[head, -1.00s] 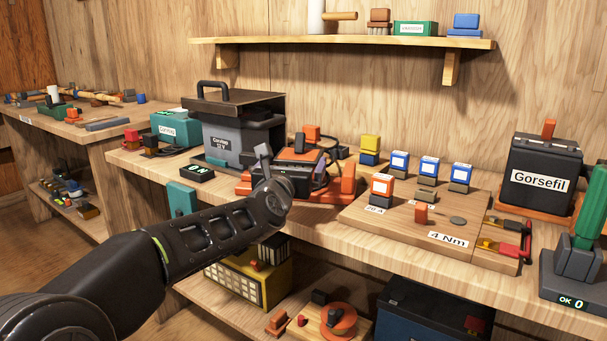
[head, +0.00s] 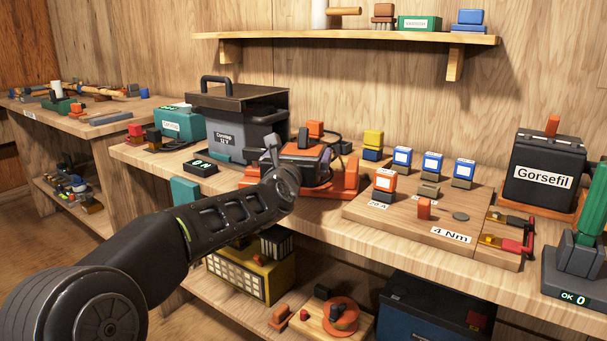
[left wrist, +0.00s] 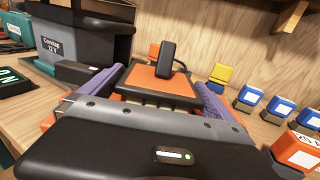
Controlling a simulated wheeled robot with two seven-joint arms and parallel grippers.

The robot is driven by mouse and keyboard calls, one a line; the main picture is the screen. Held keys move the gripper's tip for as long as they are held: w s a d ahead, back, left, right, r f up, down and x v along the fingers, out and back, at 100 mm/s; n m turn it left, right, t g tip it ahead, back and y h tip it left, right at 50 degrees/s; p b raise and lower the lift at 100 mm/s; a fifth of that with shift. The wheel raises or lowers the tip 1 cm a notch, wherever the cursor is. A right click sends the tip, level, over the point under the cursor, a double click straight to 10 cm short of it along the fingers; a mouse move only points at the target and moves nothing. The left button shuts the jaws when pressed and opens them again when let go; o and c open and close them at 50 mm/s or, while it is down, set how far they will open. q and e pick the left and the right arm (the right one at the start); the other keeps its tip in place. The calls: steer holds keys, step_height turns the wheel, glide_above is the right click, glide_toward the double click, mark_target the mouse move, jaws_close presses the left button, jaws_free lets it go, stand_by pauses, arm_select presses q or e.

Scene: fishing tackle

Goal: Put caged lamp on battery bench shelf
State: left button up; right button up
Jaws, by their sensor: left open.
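An orange-topped block with dark sides and an upright black post (head: 306,151) stands on the bench; it may be the caged lamp, but I cannot tell for sure. In the left wrist view the orange top (left wrist: 160,87) lies ahead of my palm, with thin bars below its near edge. My left gripper (head: 297,160) is open, with its purple-padded fingers (left wrist: 165,92) on either side of the block. Whether they touch it is unclear. The battery bench has a wall shelf (head: 350,37) above and a lower shelf (head: 215,308) below. My right gripper is out of view.
A large grey-black battery box (head: 235,125) stands left of the gripper, and an orange stand (head: 346,182) is close to its right. A wooden board (head: 400,222) with small coloured blocks lies further right. The lower shelf holds a yellow gridded box (head: 240,277) and a dark blue case (head: 430,310).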

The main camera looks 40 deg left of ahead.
arm_select(q)
steer(key=x, duration=0.4)
steer(key=shift+w+a+f, duration=0.15)
steer(key=shift+w, duration=0.25)
steer(key=shift+c, duration=0.3)
steer(key=c, duration=1.9)
steer(key=shift+c, duration=0.2)
